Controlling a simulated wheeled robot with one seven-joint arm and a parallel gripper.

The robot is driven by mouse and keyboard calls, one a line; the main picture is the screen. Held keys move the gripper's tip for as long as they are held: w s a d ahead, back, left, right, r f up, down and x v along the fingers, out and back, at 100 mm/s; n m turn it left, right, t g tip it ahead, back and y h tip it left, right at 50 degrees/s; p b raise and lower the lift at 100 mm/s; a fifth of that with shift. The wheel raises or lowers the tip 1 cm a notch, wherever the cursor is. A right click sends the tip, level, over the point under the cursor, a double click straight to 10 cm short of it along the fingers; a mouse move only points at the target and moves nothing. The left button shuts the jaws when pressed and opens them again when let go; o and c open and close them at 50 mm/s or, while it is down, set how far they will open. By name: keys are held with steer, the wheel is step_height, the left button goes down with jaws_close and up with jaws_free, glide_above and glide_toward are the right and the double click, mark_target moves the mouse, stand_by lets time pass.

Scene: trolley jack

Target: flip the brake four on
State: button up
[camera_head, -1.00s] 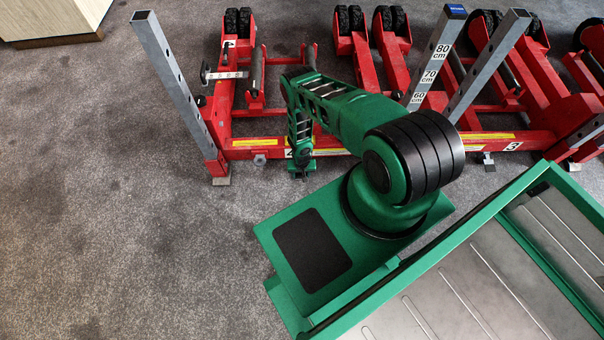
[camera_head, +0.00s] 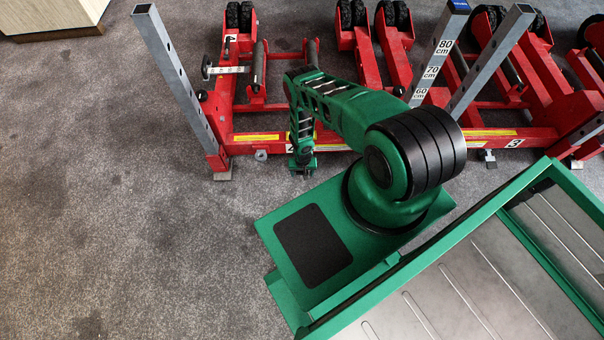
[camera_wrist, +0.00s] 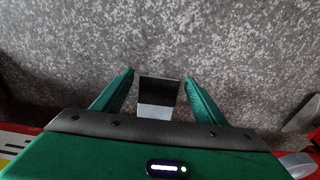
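A flat metal plate, apparently the brake pedal of station four (camera_wrist: 158,92), shows in the wrist view between my two fingers. Its upper part is dark and its lower part is bright. My gripper (camera_wrist: 158,78) is open, with a finger on each side of the plate and a visible gap to each. In the head view my gripper (camera_head: 302,168) points down at the front of the red bar, beside a partly covered number 4 label. My arm hides the pedal there, and I cannot tell its tilt.
The red jack frame (camera_head: 345,142) runs across the back, with grey upright posts (camera_head: 180,85) and black rollers (camera_head: 350,18). A similar metal pedal (camera_head: 487,156) sits near label 3. Grey floor (camera_head: 110,220) is clear at the left.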

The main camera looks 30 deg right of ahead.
steer(key=shift+w+d+r, duration=0.1)
steer(key=shift+w+r, duration=0.05)
steer(key=shift+r, duration=0.4)
step_height(320, 180, up, 10)
steer(key=s, duration=0.1)
steer(key=shift+s+a+f, duration=0.2)
steer(key=shift+a, duration=0.2)
